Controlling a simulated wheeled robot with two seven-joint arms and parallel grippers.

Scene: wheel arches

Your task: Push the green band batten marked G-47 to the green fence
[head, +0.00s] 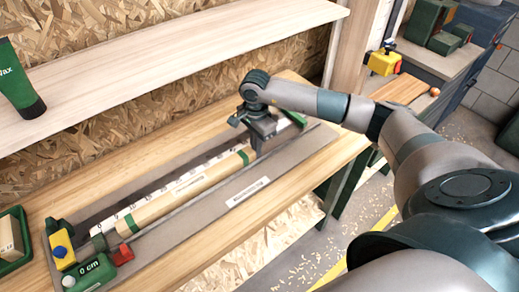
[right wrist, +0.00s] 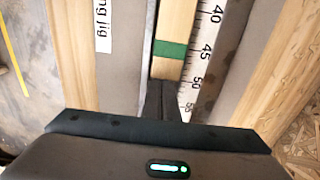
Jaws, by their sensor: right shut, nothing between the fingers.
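A pale wooden batten (head: 185,193) with a green band near each end lies lengthwise in the grey jig (head: 250,190), beside a white ruler. No G-47 mark is legible. Its near-left end lies close to the green block labelled 0 cm (head: 90,272); whether they touch is unclear. My right gripper (head: 257,150) is shut and empty, pointing down at the batten's far-right end. In the right wrist view the shut fingers (right wrist: 163,98) are at the batten's end, just past its green band (right wrist: 171,49); contact is unclear. My left gripper is not in view.
A yellow block with a blue button (head: 62,250) stands at the jig's left end. A green piece (head: 293,118) shows at its right end. A wooden shelf (head: 200,50) with a green wax tube (head: 18,85) runs behind. A green tray (head: 12,240) stands at left.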

